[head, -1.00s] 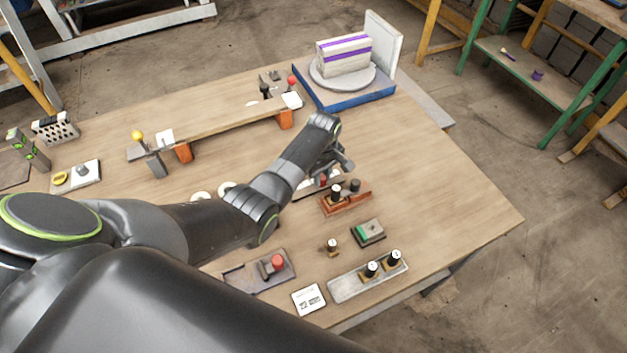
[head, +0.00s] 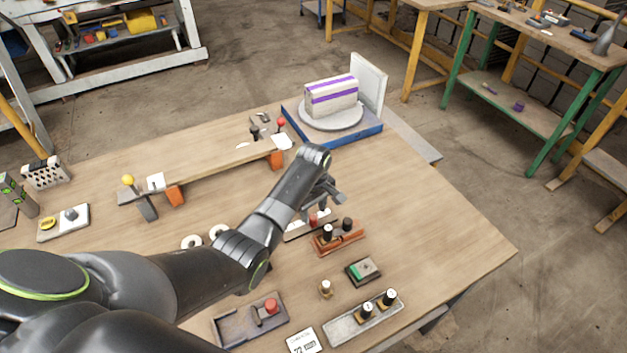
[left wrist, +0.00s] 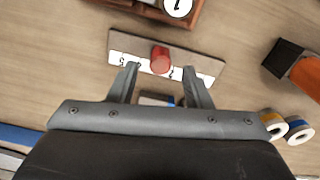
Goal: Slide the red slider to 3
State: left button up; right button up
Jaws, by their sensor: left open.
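The red slider (left wrist: 160,60) is a short red knob on a grey plate (left wrist: 195,62) with a white number strip (left wrist: 207,77) along its near edge. The printed digits are small and partly hidden, so I cannot tell exactly which number the knob is at. In the head view the red slider (head: 313,219) shows just below my left gripper (head: 328,196). In the left wrist view my left gripper (left wrist: 160,69) is open, its fingertips either side of the knob with gaps showing. It holds nothing. My right gripper is not in view.
A brown block with numbered black knobs (head: 338,238) stands close by the slider plate. A green-topped box (head: 363,271), a small peg (head: 326,288) and a grey tray with knobs (head: 362,318) lie nearer. White rings (head: 192,242) lie to the left. The bench's right side is clear.

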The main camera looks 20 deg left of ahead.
aim_at(313, 217)
pick_arm(q)
notch_tip(313, 217, up, 15)
jog(key=p, duration=0.1)
jog(key=shift+f, duration=0.2)
jog(key=shift+s+f, duration=0.1)
jog(key=shift+f, duration=0.05)
dwell(0.4)
